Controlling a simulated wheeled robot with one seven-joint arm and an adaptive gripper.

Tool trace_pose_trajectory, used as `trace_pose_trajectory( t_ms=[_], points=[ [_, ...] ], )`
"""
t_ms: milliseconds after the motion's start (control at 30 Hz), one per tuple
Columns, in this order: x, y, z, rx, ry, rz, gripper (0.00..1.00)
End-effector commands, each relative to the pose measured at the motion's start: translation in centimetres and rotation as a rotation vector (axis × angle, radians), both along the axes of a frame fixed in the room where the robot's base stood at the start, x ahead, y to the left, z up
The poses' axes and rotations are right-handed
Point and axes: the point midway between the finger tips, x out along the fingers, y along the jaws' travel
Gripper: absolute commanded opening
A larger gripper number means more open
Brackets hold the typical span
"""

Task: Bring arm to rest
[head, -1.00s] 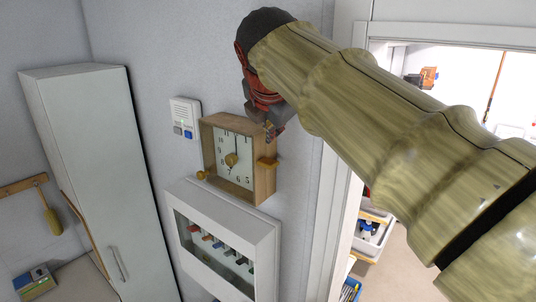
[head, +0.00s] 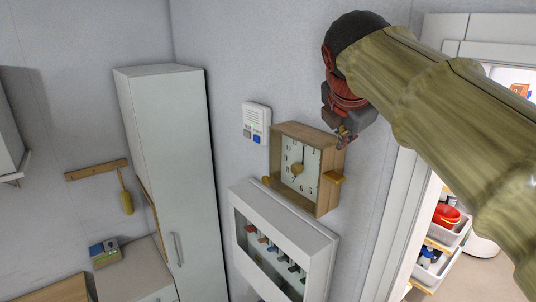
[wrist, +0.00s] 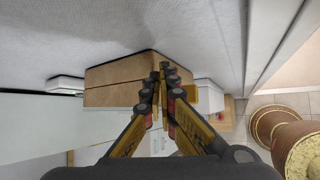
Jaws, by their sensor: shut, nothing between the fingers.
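My gripper (head: 346,135) hangs at the end of my raised arm in the head view, close to the upper right corner of a wooden box clock (head: 303,170) on the wall. In the wrist view my gripper (wrist: 162,72) has its fingertips together with nothing held. The clock's wooden case (wrist: 115,80) shows just beyond and to the left of the fingers there. I cannot tell whether the fingertips touch it.
A white cabinet with a glass front (head: 283,240) is on the wall below the clock. A white panel with buttons (head: 256,122) is at its upper left. A tall pale cupboard (head: 165,150) stands left. At right, a doorway shows shelves with bins (head: 440,240).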

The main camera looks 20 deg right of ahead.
Motion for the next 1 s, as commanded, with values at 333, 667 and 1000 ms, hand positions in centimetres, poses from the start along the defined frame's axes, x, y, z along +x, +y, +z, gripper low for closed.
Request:
trace_pose_trajectory(
  t_ms=[333, 667, 1000],
  points=[
    [-2.6, 2.9, -4.7, 0.233, -0.077, -0.164, 0.00],
    [-9.8, 9.2, -17.1, 0.781, -0.195, -0.660, 0.00],
    [-16.7, 13.5, -27.6, 1.163, -0.239, -1.169, 0.00]
  ],
)
